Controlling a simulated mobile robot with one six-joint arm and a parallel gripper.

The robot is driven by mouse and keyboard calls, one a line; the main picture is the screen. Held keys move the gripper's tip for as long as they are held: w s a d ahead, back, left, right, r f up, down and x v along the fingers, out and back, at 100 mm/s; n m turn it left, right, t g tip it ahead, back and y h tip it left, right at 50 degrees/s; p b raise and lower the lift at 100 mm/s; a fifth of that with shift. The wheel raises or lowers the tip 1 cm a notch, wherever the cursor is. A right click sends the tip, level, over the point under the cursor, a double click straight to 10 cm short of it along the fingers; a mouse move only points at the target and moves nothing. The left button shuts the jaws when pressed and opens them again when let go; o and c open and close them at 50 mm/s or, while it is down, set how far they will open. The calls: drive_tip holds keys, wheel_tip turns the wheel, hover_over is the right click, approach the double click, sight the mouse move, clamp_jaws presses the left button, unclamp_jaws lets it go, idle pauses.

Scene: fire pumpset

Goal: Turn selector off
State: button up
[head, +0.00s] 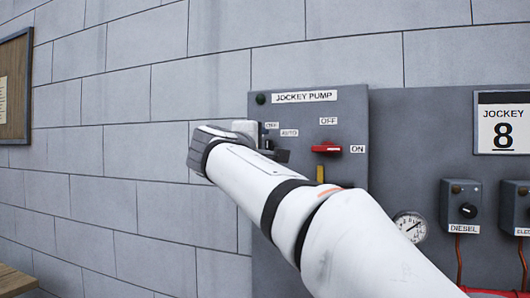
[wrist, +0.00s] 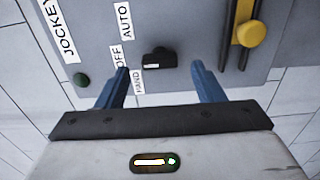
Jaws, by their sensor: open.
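The selector (wrist: 158,57) is a small black knob on the grey jockey pump panel (head: 345,110). In the wrist view, the labels AUTO, OFF and HAND stand along its left side. A small pale mark shows on the knob's lower left edge; which label it points to I cannot tell for sure. My gripper (wrist: 160,68) is open, with one blue finger on each side of the knob, apart from it.
A red handle (head: 327,149) with OFF and ON labels is right of the selector, with a yellow part (wrist: 251,34) beside it. A pressure gauge (head: 410,226) and a diesel switch box (head: 462,206) are farther right.

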drive_tip(key=shift+v, duration=2.3)
